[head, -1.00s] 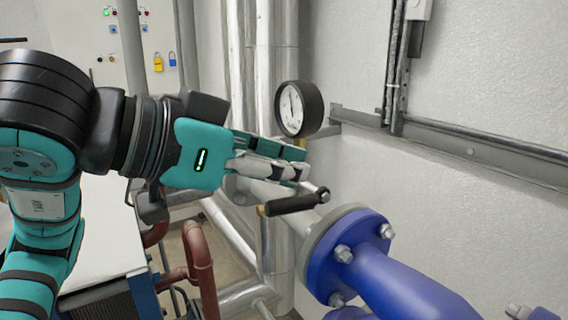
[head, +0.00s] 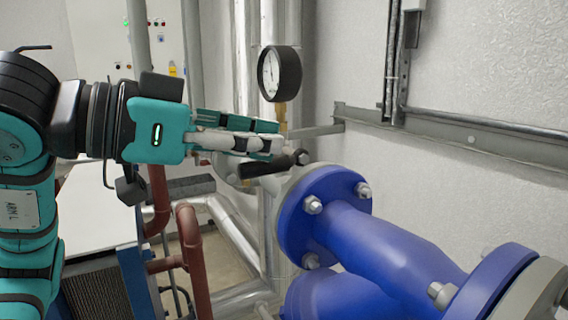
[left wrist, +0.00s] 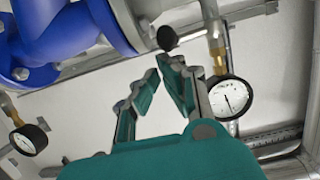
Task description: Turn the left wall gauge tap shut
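A white-faced pressure gauge (head: 280,73) with a black rim stands on a brass fitting near the wall in the head view. Below it, a black tap handle (head: 268,165) lies nearly level beside the grey pipe flange. My left gripper (head: 280,146) is just above the handle, its fingers partly covering the area behind. A round black handle end (left wrist: 167,38) shows just beyond the fingertips. A gauge (left wrist: 231,97) on brass shows right of the fingers. I cannot tell whether fingers and handle touch.
A large blue flanged pipe (head: 385,245) fills the lower right. Red-brown pipes (head: 190,255) and grey vertical pipes stand below and behind my arm. A metal rail (head: 440,135) runs along the wall. A second gauge (left wrist: 27,140) shows in the left wrist view.

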